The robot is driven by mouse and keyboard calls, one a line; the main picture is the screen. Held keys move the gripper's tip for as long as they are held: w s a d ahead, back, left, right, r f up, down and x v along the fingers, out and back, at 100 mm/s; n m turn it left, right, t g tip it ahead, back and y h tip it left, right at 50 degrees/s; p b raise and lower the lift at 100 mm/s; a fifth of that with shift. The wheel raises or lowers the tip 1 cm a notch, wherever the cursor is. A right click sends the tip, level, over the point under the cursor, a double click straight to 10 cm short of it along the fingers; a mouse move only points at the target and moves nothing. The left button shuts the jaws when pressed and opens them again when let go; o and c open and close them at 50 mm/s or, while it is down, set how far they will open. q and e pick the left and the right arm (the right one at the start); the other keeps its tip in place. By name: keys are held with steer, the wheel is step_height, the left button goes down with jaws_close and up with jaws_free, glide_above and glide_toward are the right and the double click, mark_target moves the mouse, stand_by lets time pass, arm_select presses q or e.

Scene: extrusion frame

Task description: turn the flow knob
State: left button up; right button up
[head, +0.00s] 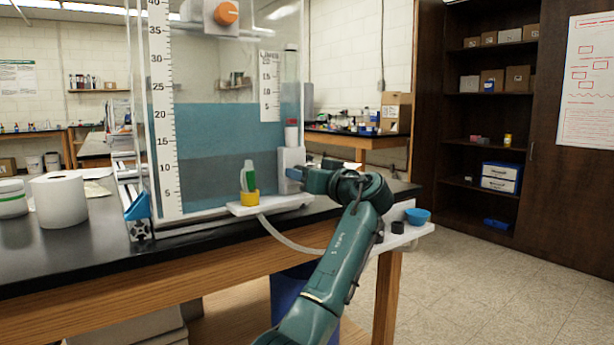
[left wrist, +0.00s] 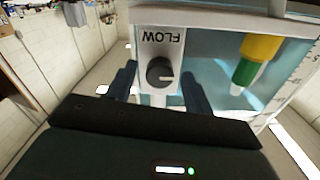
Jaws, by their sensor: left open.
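The flow knob (left wrist: 160,72) is a dark round knob with a light pointer mark, on a white panel (left wrist: 158,45) marked FLOW, which appears upside down in the left wrist view. My left gripper (left wrist: 160,90) is open, with one blue finger on each side of the knob. I cannot tell whether the fingers touch it. In the head view my left gripper (head: 294,174) is at the white box (head: 290,158) on the tank's right side. The knob is not visible there. My right gripper is not in view.
The clear tank (head: 225,130) of blue water stands on the black bench (head: 90,245). An orange knob (head: 226,12) is high on it. A yellow cup (head: 250,198) with a green-and-white item stands on a white ledge in front. A blue bowl (head: 417,216) is right of my arm.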

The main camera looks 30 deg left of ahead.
arm_select(q)
steer(key=p+v, duration=0.1)
steer(key=v, duration=1.2)
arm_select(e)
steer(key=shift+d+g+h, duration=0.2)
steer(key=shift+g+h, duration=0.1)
arm_select(q)
steer(key=shift+d, duration=0.1)
